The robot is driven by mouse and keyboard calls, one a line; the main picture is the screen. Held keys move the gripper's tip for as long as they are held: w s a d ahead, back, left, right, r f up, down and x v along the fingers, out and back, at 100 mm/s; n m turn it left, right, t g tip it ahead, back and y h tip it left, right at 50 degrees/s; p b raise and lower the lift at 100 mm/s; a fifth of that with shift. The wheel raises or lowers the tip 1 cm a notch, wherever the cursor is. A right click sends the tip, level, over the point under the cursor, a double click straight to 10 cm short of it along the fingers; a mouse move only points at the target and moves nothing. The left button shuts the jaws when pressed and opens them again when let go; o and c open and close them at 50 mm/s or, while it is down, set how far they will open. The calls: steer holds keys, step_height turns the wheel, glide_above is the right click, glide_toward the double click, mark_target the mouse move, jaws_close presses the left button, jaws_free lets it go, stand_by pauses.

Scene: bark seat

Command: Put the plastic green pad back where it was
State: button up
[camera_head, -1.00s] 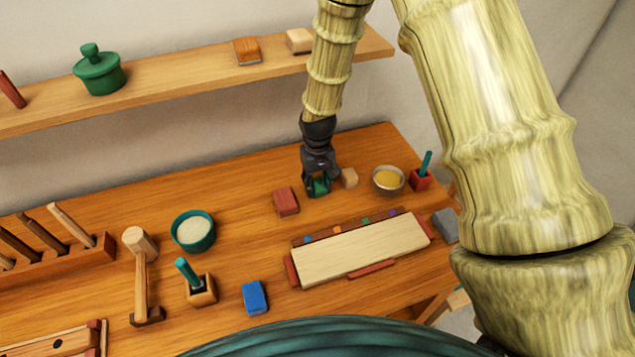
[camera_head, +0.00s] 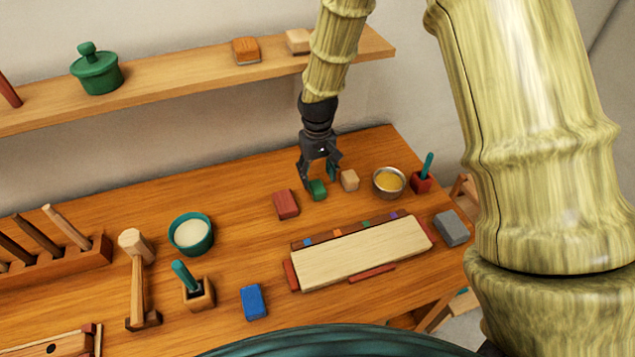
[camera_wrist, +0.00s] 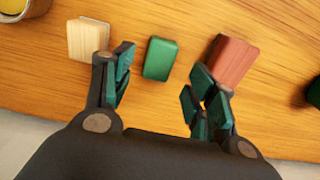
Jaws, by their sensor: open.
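The green pad (camera_head: 317,190) lies on the wooden table, between a red block (camera_head: 286,204) and a tan block (camera_head: 349,180). In the wrist view the green pad (camera_wrist: 160,58) lies flat beyond and between my open fingertips. My gripper (camera_head: 318,178) is open and empty just above the pad. In the wrist view my gripper (camera_wrist: 160,75) has its teal-padded fingers spread, apart from the pad. The tan block (camera_wrist: 88,39) and the red block (camera_wrist: 230,61) lie close beyond the two fingers.
A bowl of yellow stuff (camera_head: 388,181) and a red holder (camera_head: 421,182) stand right of the tan block. A pale board (camera_head: 360,252) lies in front, with a grey block (camera_head: 451,228) at its right. A blue block (camera_head: 254,301) lies front left. A shelf (camera_head: 190,83) hangs behind.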

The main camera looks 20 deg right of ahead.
mark_target(318, 188)
step_height(318, 188, up, 7)
steer(key=b, duration=0.1)
steer(key=shift+b, duration=0.4)
steer(key=shift+s+f, duration=0.1)
